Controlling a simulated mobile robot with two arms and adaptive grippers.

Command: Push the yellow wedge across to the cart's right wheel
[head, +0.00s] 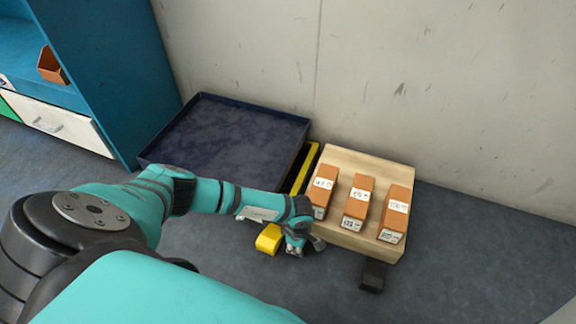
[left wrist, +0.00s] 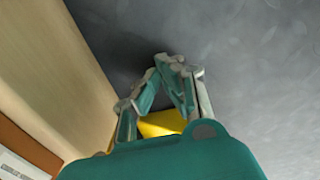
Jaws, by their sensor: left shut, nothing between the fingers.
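The small yellow wedge (head: 269,239) lies on the grey floor in front of the wooden-topped cart (head: 340,157). My left gripper (head: 299,247) is low, just right of the wedge and near the cart's front left corner. In the left wrist view, its fingertips (left wrist: 172,66) meet with nothing between them, and part of the yellow wedge (left wrist: 163,122) shows behind the fingers. I cannot tell whether they touch. A dark block (head: 373,275) shows at the cart's front edge; I cannot tell whether it is a wheel. My right gripper is not in view.
Three brown labelled boxes (head: 357,202) stand on the cart top. A dark blue tray (head: 205,97) and a yellow bar (head: 306,167) are to its left. A blue shelf (head: 118,70) stands far left. The floor (head: 470,240) right of the cart is clear.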

